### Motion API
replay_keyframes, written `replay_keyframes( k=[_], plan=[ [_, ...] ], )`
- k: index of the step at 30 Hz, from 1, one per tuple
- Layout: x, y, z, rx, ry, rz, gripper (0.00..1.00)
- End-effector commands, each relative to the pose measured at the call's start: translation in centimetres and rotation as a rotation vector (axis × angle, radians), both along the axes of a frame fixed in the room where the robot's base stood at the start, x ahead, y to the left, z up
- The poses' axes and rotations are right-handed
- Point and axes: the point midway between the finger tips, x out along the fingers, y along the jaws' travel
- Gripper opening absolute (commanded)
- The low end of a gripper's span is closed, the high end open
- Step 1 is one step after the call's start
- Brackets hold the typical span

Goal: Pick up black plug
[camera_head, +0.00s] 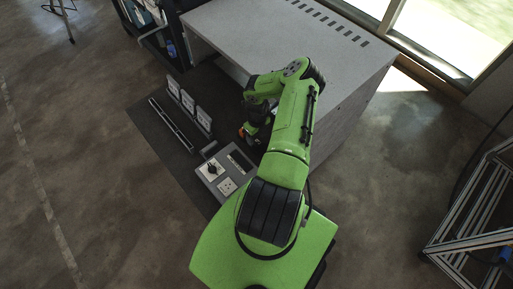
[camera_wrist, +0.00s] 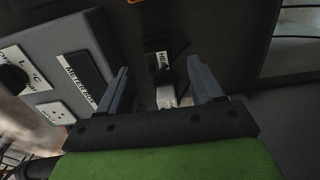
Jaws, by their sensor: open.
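In the wrist view, a dark block with a white label reading "HEA" (camera_wrist: 160,60) lies between and just beyond the fingertips of my gripper (camera_wrist: 158,66). It may be the black plug, but the dark picture does not make this sure. A small pale piece (camera_wrist: 166,97) shows below it, between the fingers. My gripper is open, one finger on each side, with no visible grip on anything. In the head view my arm hides the space below the gripper, so the block cannot be made out there.
A grey panel (camera_head: 241,158) bears a black rotary knob (camera_head: 211,169), a white socket (camera_head: 227,186) and a dark strip labelled "METER BOX" (camera_wrist: 80,77). Several upright plates (camera_head: 188,101) stand on the dark mat. A large grey bench (camera_head: 280,35) rises behind my arm. Open floor lies left.

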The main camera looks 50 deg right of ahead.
Motion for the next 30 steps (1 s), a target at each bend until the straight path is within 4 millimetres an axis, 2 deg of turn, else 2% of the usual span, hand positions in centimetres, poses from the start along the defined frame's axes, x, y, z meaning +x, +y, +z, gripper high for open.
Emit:
replay_keyframes(
  k=[6, 9, 17, 27, 28, 30],
  plan=[
    [-0.2, 0.5, -3.9, 0.004, 0.000, 0.000, 0.66],
    [-0.1, 0.4, -5.3, 0.001, -0.001, 0.000, 0.66],
    [-0.1, 0.3, -5.4, -0.001, -0.002, 0.003, 0.66],
    [-0.1, 0.4, -5.4, 0.000, -0.001, 0.003, 0.14],
    [-0.1, 0.4, -5.4, 0.000, -0.001, 0.003, 0.11],
    [-0.1, 0.4, -5.4, 0.000, -0.001, 0.003, 0.10]
  ],
)
